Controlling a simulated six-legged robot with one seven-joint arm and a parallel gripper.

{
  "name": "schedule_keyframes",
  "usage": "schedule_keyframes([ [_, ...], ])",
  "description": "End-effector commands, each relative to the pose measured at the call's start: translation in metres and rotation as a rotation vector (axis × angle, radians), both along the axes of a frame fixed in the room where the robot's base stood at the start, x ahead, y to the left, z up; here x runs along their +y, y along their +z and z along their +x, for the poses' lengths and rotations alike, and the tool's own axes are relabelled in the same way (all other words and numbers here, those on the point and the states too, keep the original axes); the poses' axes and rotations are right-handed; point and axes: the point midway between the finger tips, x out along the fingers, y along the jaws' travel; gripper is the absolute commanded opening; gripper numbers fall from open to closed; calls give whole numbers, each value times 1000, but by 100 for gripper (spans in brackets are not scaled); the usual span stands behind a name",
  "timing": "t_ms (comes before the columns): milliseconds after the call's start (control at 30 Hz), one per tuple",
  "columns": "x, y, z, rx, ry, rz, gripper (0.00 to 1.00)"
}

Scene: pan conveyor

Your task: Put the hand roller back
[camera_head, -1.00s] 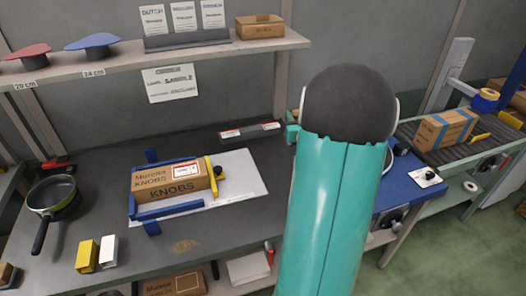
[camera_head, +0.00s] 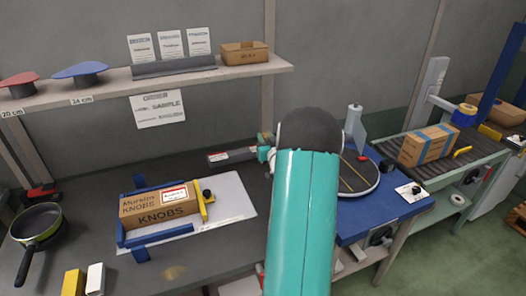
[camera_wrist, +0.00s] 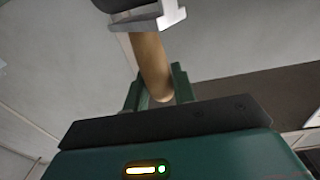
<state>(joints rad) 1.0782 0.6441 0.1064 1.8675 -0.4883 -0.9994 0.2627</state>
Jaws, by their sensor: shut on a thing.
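In the wrist view, the hand roller shows as a tan wooden handle (camera_wrist: 150,62) with a grey bracket (camera_wrist: 150,18) and a dark part at the top edge. My gripper (camera_wrist: 158,88) has its green fingers on both sides of the handle and is shut on it. A pale wall fills most of the background there. In the head view, my teal and dark arm stands right of centre and hides most of the gripper and the roller. The roller's resting place cannot be made out.
A box marked KNOBS (camera_head: 160,205) sits in a blue fixture with a yellow clamp (camera_head: 204,200) on the bench. A grey label tray (camera_head: 232,156) lies behind. A round dark plate (camera_head: 357,176) is on the blue table (camera_head: 395,207) at right, beside the conveyor (camera_head: 440,170).

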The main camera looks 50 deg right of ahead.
Motion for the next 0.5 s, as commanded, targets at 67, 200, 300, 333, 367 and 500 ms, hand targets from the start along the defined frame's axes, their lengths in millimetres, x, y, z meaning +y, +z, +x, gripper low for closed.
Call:
schedule_keyframes([
  [67,-7,-16,9,-1,2,3,0],
  [200,-17,-34,21,-1,3,1,0],
  [300,-19,-39,25,-1,5,0,0],
  [333,-20,-40,26,-1,5,0,0],
  [367,-21,-42,27,-1,5,1,0],
  [500,-23,-60,29,0,4,3,0],
])
